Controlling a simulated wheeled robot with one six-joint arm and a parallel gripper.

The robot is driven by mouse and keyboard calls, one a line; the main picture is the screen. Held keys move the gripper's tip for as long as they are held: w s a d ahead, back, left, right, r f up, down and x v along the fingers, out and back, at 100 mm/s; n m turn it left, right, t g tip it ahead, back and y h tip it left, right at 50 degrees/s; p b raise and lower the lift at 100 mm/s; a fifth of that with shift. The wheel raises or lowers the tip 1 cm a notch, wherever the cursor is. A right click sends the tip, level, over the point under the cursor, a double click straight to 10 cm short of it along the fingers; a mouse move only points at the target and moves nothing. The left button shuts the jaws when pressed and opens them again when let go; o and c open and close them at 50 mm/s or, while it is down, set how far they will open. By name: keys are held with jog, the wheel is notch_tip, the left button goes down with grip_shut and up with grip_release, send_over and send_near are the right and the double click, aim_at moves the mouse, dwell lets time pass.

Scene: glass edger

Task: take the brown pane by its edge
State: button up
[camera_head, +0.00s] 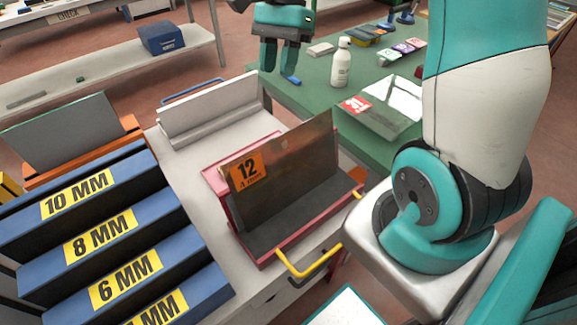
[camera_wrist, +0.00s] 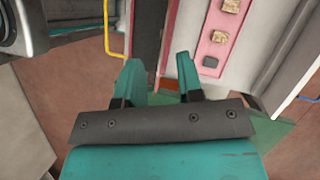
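The brown pane (camera_head: 310,160) stands upright, leaning a little, in a red rack (camera_head: 222,178) on the white bench in the head view. It is dark and see-through, with an orange label marked 12. My gripper (camera_head: 279,70) hangs beyond and above the pane, apart from it, over the green table's near left end. In the wrist view my gripper (camera_wrist: 158,78) has its two fingers spread with nothing held between them.
A yellow handle (camera_head: 308,271) sticks out from the rack's front. A pale pane holder (camera_head: 210,108) stands behind left, and blue stepped racks (camera_head: 60,245) fill the left. A white bottle (camera_head: 341,63) stands on the green table (camera_head: 310,88) near my gripper.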

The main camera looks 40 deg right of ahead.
jog(key=w+d+f+m, duration=0.1)
jog(key=d+f+m, duration=0.1)
jog(key=d+m, duration=0.25)
jog(key=b, duration=0.2)
send_near(283, 138)
jog(key=x, duration=0.5)
jog(key=shift+p+x, duration=0.3)
jog(key=shift+x, duration=2.6)
jog(key=shift+w+d+f, duration=0.1)
jog(key=shift+d, duration=0.1)
grip_shut()
